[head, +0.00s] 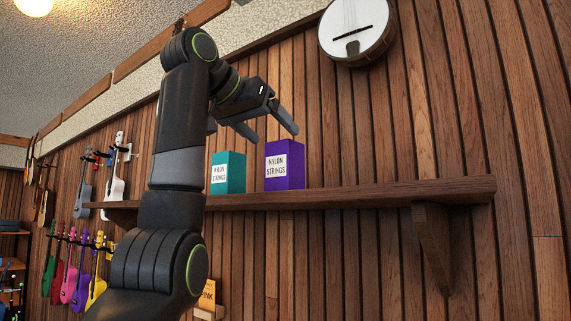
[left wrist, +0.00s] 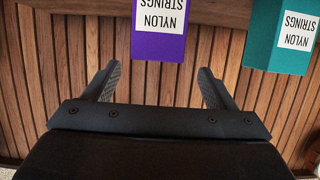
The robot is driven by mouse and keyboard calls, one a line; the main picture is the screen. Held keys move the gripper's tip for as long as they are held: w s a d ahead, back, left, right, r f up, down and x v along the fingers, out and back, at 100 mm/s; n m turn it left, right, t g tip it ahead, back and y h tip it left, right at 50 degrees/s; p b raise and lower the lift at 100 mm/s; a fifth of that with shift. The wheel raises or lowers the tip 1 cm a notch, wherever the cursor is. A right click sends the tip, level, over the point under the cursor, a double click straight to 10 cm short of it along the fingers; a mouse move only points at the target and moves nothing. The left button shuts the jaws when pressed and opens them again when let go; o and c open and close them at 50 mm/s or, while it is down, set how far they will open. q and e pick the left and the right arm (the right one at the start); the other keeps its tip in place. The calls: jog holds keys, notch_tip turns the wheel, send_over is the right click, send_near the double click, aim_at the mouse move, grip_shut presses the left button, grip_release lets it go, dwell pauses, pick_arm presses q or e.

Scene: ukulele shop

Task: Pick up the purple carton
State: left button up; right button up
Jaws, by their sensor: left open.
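The purple carton (head: 285,171) stands upright on the wooden shelf (head: 350,196), with a white "NYLON STRINGS" label on its front. In the left wrist view the purple carton (left wrist: 158,42) shows upside down at the top, beyond the fingertips and roughly in line with the gap between them. My left gripper (head: 270,132) is above and in front of the carton in the head view, its fingers apart and empty. Its two fingers also show in the left wrist view (left wrist: 157,80), spread wide with nothing between them. My right gripper is in neither view.
A teal carton (head: 228,173) stands on the shelf just left of the purple one, with a gap between. The shelf is clear to the right. A banjo (head: 352,30) hangs on the slatted wall above. Ukuleles (head: 84,190) hang at the left.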

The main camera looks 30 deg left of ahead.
aim_at(285, 145)
pick_arm(q)
jog(key=p+x, duration=0.1)
jog(key=x, duration=0.4)
jog(key=shift+w+d+f+p, duration=0.1)
jog(key=shift+d+f+p, duration=0.1)
jog(key=shift+p, duration=0.15)
jog(key=shift+w+f, duration=0.15)
jog(key=shift+w, duration=0.15)
jog(key=shift+s, duration=0.2)
jog(key=shift+c, duration=0.5)
jog(key=c, duration=0.9)
jog(key=shift+c, duration=0.5)
